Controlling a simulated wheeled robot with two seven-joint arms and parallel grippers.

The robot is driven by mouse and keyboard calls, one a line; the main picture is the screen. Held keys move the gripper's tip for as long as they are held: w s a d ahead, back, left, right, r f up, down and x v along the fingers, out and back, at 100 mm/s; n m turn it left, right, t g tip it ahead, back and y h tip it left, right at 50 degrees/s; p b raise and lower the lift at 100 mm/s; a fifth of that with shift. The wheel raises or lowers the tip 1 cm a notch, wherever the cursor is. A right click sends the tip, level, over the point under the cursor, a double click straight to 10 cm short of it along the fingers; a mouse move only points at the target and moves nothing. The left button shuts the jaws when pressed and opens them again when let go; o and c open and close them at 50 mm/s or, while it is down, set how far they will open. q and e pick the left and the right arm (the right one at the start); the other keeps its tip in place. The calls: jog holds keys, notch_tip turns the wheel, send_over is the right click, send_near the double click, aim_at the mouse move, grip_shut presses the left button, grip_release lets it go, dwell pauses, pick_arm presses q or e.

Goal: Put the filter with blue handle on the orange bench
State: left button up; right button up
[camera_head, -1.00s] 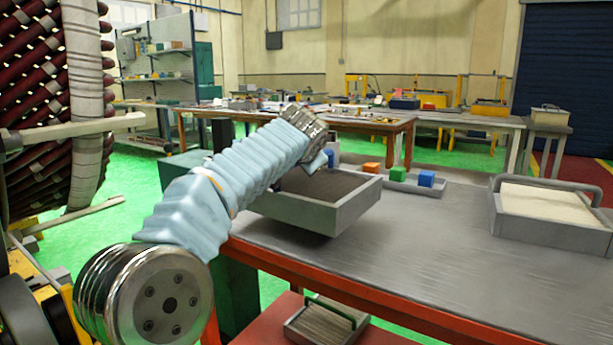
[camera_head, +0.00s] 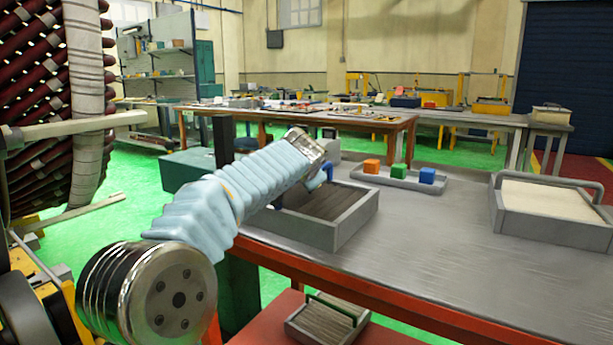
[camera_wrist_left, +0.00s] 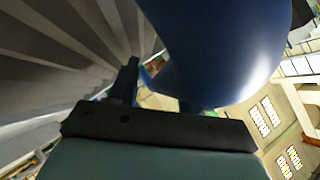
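The filter with the blue handle is a grey open box (camera_head: 322,232) with dark slats inside. In the head view it is at the near left corner of the orange bench (camera_head: 450,240), which has a grey top and an orange-red frame. It looks nearly level; I cannot tell whether it fully rests on the top. My left gripper (camera_head: 318,182) is at its blue handle (camera_head: 329,167), with the fingers mostly hidden. In the left wrist view the blue handle (camera_wrist_left: 225,50) looms large at the fingers, with grey slats (camera_wrist_left: 60,50) behind. My right gripper is out of view.
A small tray (camera_head: 395,180) with orange, green and blue cubes lies behind the filter. A box with pale filling (camera_head: 545,228) stands at the right. Another slatted filter with a green handle (camera_head: 327,322) is on the lower shelf. The bench middle is clear.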

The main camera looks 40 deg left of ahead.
pick_arm(q)
jog(key=shift+s+d+r, duration=0.15)
jog(key=shift+s+d, duration=0.05)
jog(key=shift+d, duration=0.05)
jog(key=b+v, duration=0.3)
jog(key=v, duration=0.8)
jog(key=shift+s+r, duration=0.15)
jog(key=shift+r, duration=0.05)
